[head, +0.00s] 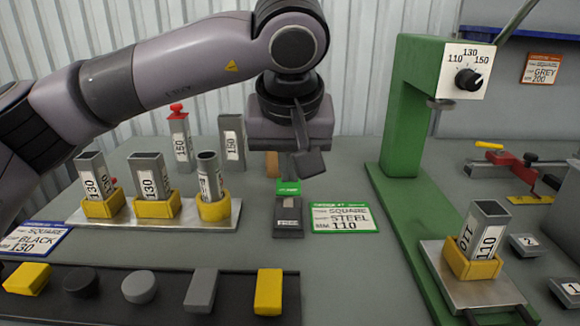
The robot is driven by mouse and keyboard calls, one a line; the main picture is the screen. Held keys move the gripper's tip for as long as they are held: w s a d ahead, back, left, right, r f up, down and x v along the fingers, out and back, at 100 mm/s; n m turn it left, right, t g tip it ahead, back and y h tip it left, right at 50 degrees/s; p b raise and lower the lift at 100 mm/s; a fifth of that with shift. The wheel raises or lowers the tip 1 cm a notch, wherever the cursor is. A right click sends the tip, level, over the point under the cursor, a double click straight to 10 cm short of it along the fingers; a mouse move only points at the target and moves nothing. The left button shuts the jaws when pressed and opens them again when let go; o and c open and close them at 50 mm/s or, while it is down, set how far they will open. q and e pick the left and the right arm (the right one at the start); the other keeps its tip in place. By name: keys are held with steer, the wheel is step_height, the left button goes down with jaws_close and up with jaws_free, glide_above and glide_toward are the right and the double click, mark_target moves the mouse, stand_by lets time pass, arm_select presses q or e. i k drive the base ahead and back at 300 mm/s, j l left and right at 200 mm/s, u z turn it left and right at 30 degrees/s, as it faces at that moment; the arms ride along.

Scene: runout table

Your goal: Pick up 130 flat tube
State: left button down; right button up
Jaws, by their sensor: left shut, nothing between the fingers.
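The flat tube (149,177), grey and rectangular with a white 130 label, stands upright in a yellow holder (157,206) in the middle of a metal plate at the left. A square tube (96,177) marked 130 stands left of it, and a round tube (209,176) stands right of it, each in its own yellow holder. My left gripper (308,163) is shut and empty, pointing down over the table to the right of these tubes and apart from them. My right gripper is not in view.
Two tubes marked 150, one red-topped (181,140) and one grey (232,140), stand behind. A green stand (399,110) with a dial rises at the right. A square tube (481,232) marked 110 stands on its plate. A dark tray (225,291) with blocks lies in front.

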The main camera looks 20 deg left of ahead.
mark_target(147, 169)
steer(key=k+l, duration=0.2)
steer(key=k, duration=0.3)
steer(key=k+l, duration=0.2)
steer(key=k, duration=0.25)
